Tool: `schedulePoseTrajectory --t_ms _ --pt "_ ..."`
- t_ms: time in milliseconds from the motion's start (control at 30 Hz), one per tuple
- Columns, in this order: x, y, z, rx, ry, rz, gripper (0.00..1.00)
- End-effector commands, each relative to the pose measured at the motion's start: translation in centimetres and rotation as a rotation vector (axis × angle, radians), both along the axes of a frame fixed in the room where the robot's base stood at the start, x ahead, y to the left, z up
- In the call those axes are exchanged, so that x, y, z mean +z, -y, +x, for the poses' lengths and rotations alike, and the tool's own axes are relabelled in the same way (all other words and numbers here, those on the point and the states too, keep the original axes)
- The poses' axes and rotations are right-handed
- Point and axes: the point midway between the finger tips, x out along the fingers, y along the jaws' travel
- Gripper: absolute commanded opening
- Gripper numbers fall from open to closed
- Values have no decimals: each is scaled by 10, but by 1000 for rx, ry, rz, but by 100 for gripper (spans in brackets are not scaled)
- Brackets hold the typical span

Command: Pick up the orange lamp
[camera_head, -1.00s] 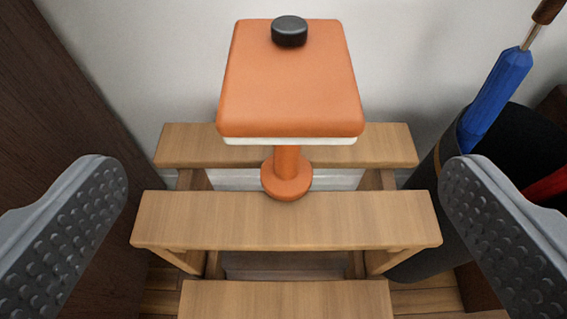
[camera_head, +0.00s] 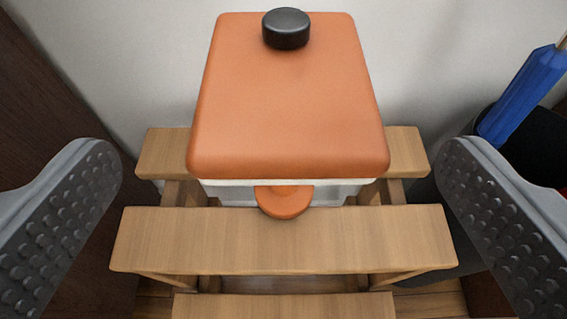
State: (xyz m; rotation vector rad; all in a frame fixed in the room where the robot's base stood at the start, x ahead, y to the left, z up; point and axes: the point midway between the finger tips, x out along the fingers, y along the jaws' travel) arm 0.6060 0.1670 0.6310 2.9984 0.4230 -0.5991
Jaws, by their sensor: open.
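The orange lamp (camera_head: 287,110) stands upright on a wooden stepped stand, centred in view. A black round knob (camera_head: 286,28) sits on top of the shade. My gripper (camera_head: 278,195) is open, with one grey dimpled finger at the left edge and one at the right edge. The lamp lies between and beyond the fingers, and neither finger touches it.
The wooden stand (camera_head: 285,240) has several slatted levels. A dark brown panel (camera_head: 50,110) rises at the left. A dark bin (camera_head: 535,150) holding a blue-handled item (camera_head: 522,95) stands at the right, behind the right finger. A pale wall (camera_head: 420,60) is close behind the lamp.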

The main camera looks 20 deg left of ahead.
Motion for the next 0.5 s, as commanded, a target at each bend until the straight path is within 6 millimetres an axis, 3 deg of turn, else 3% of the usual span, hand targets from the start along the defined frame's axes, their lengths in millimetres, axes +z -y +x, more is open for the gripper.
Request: schedulePoseTrajectory --t_ms 200,500 --pt "-8 -6 22 0 5 1 98" --pt "-12 -8 33 0 1 0 98"
